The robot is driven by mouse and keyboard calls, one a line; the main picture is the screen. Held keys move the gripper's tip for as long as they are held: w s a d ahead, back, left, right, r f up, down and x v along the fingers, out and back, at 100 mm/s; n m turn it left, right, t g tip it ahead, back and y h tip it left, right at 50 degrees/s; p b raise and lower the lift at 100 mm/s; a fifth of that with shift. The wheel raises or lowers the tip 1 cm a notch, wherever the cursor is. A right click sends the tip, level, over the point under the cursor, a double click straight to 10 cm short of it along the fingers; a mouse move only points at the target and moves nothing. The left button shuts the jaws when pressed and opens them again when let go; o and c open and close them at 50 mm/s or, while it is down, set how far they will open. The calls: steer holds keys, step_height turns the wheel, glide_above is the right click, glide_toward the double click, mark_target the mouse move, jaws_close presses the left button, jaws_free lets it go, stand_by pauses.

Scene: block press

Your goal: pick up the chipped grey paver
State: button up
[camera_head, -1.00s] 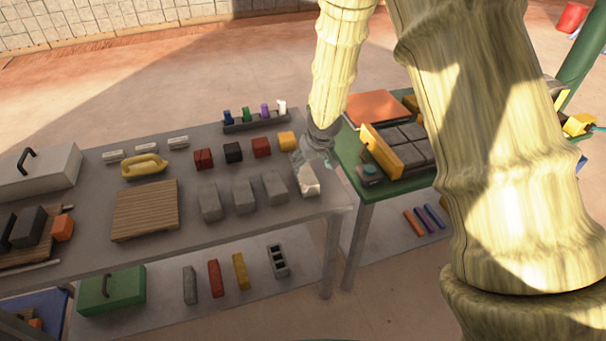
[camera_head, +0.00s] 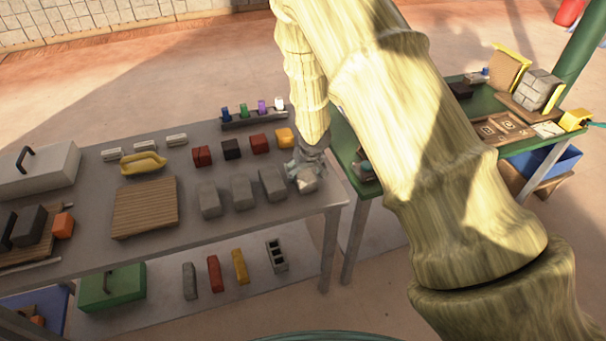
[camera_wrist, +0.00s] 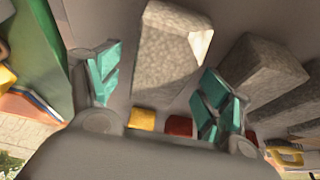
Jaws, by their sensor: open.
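The light grey paver with a chipped, paler corner (camera_head: 307,184) stands at the right end of a row of grey pavers on the grey table, partly hidden by my gripper (camera_head: 305,167). In the wrist view the chipped paver (camera_wrist: 165,60) shows between the two teal-padded fingers of my gripper (camera_wrist: 160,85), which are open and empty. A gap shows on either side of it. I cannot tell how far down its sides the fingertips reach.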

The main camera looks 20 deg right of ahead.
steer(key=shift+x, duration=1.25)
steer(key=c, duration=1.6)
steer(key=shift+w, duration=0.1)
jaws_close()
steer(key=shift+r, duration=0.2)
